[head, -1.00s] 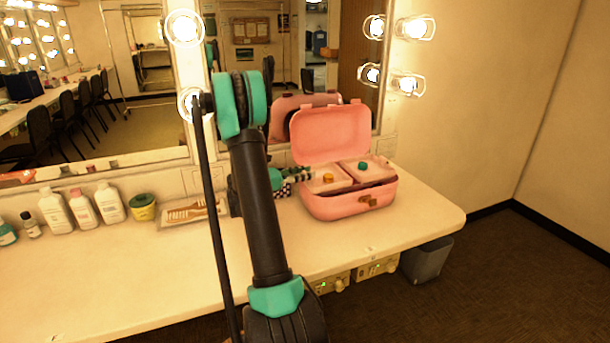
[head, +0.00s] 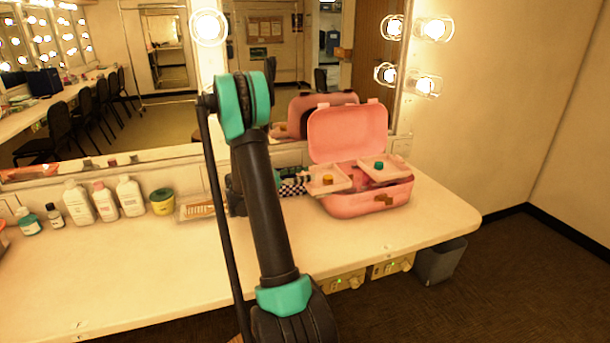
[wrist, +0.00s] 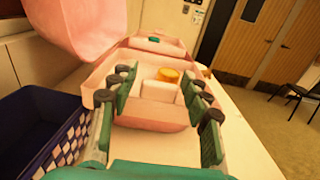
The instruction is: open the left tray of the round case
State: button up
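The pink round case (head: 362,204) stands on the counter with its lid (head: 348,132) up. Its left tray (head: 318,187), with an orange knob (head: 328,179), sits out to the left. Its right tray (head: 391,170), with a green knob (head: 378,166), lies apart from it over the right side. My gripper (wrist: 160,88) is open at the left tray. Its fingers stand on either side of the orange knob and a pale block below it, with gaps visible. In the head view my arm hides much of the gripper.
A dark blue box with a checkered side (wrist: 30,130) stands close left of my gripper. Bottles (head: 104,201) and a yellow-green tub (head: 162,201) line the counter by the mirror. The counter front is clear. A grey bin (head: 440,262) stands below.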

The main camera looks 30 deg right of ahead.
jog(key=shift+a, duration=0.1)
jog(key=v, duration=1.1)
jog(key=shift+w+a, duration=0.15)
jog(key=shift+a, duration=0.25)
